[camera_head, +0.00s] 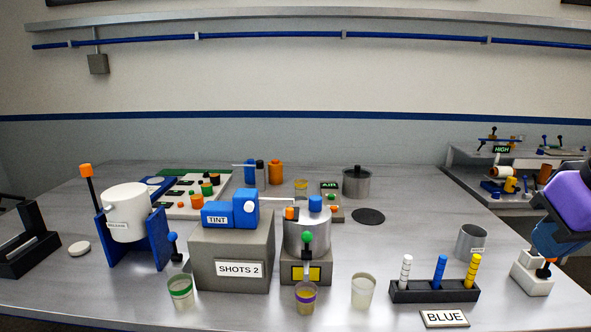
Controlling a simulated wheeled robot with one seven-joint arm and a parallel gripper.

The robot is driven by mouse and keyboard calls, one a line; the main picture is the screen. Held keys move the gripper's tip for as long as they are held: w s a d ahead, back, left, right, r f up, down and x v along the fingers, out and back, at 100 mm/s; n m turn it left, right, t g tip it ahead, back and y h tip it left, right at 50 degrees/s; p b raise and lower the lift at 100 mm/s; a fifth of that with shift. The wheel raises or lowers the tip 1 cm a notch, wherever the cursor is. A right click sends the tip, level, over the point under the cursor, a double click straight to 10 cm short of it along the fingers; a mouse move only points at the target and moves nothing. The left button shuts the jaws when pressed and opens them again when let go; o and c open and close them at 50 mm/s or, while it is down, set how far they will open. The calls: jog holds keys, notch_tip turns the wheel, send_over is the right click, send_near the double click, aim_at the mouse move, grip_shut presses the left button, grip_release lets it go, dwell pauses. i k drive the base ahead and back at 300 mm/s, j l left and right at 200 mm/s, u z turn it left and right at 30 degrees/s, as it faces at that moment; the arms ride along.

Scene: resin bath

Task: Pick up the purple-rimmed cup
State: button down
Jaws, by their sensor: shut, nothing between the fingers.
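The purple-rimmed cup (306,299) is a small translucent cup with yellowish contents. It stands upright near the table's front edge, in front of the grey stand (293,271) with a yellow panel. A metal pot (297,236) with a blue cap and a green-knobbed front part sits on that stand. A purple and blue arm part (565,205), which looks like mine, enters at the right edge, far from the cup.
A green-rimmed cup (181,291) stands to the left and a plain cup (362,291) to the right. The "SHOTS 2" box (237,251) stands left of the purple-rimmed cup. A black rack (433,294) with three coloured pegs and a "BLUE" plate (445,318) are further right.

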aim_at(305, 293)
jog(key=j+z, duration=0.15)
jog(key=z, duration=0.3)
jog(key=j+z, duration=0.35)
jog(key=j, duration=0.3)
jog(key=k+j+z, duration=0.15)
jog(key=j+z, duration=0.25)
jog(key=j, duration=0.25)
jog(key=k+j, duration=0.1)
jog(key=j, duration=0.25)
jog(key=k+j, duration=0.1)
jog(key=j, duration=0.25)
jog(key=k+j, duration=0.1)
jog(key=j, duration=0.3)
jog(key=k+j, duration=0.1)
jog(key=j, duration=0.25)
jog(key=k+j+z, duration=0.1)
jog(key=j, duration=0.25)
